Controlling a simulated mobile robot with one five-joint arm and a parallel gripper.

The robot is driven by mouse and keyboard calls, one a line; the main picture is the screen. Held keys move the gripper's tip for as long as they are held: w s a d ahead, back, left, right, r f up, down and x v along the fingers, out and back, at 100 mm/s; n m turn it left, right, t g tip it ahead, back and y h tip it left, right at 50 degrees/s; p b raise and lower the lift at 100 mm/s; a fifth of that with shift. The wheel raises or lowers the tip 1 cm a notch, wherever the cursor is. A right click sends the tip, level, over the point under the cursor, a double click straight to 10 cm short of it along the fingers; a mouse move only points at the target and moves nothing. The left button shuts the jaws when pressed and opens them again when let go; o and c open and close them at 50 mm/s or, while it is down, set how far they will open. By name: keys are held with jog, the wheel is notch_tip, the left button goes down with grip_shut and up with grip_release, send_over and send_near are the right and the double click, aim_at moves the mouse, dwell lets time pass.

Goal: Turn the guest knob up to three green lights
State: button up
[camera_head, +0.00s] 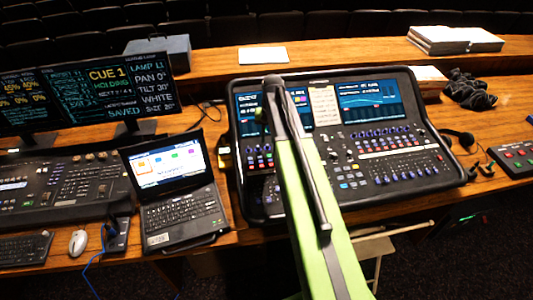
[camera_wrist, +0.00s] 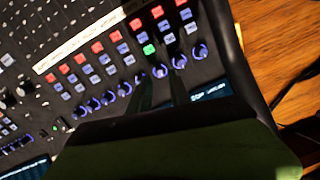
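The mixing console (camera_head: 400,165) stands on the desk in the head view, with a row of blue-ringed knobs. In the wrist view, I see this row running diagonally, with one knob (camera_wrist: 160,71) just beyond and between my fingertips. My gripper (camera_wrist: 160,82) is open, its two dark fingers apart; I cannot tell whether they touch that knob. One button (camera_wrist: 149,49) near it is lit green; others are red or pale blue-white. A white label strip (camera_wrist: 75,55) is too blurred to read, so I cannot tell which knob is the guest one. My arm hides the gripper in the head view.
A laptop (camera_head: 172,190) and a second console (camera_head: 60,190) stand to the left. Headphones (camera_head: 462,140) and a small red-button box (camera_head: 515,157) lie to the right. More blue-ringed knobs (camera_wrist: 199,52) sit close beside my fingers. Bare wood (camera_wrist: 280,40) shows past the console edge.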

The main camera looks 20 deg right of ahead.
aim_at(267, 145)
notch_tip(267, 145, down, 4)
jog(key=shift+a+r+b, duration=0.1)
jog(key=shift+r+b, duration=0.15)
jog(key=shift+b, duration=0.7)
jog(key=shift+r, duration=0.1)
jog(key=shift+w, duration=0.1)
grip_shut()
jog(key=shift+m, duration=0.3)
jog(key=shift+m+t, duration=0.3)
jog(key=shift+m, duration=2.2)
